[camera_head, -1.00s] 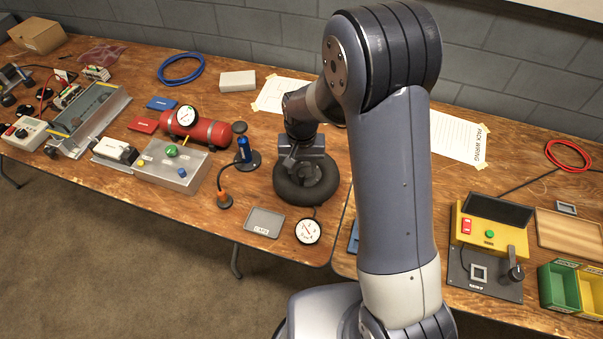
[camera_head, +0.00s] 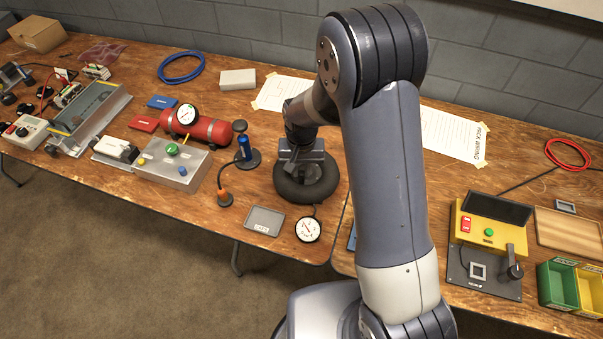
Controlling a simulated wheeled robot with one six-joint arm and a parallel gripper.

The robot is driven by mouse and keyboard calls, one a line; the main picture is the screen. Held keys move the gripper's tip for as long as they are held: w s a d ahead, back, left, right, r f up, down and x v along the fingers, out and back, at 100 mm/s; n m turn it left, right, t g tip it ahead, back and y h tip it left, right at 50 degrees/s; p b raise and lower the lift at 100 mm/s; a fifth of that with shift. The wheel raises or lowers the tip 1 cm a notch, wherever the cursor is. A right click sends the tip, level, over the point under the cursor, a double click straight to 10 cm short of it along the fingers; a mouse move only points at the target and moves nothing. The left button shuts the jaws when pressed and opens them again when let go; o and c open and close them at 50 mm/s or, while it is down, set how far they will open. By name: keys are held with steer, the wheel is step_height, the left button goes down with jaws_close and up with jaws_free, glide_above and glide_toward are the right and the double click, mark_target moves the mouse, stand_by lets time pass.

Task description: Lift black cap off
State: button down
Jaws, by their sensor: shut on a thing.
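My gripper (camera_head: 301,172) points down over the black tyre (camera_head: 302,199), at the tyre's near-middle part. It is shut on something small. The black cap is too small to make out and is hidden by my gripper or lost against the dark tyre. A grey tray labelled CAPS (camera_head: 264,221) lies flat on the table in front and left of the tyre, and looks empty.
A round white gauge (camera_head: 308,229) lies just in front of the tyre. The table's front edge is close to the tray.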

mark_target(302, 172)
step_height(302, 172, up, 10)
steer(key=b, duration=0.1)
stand_by(0.6)
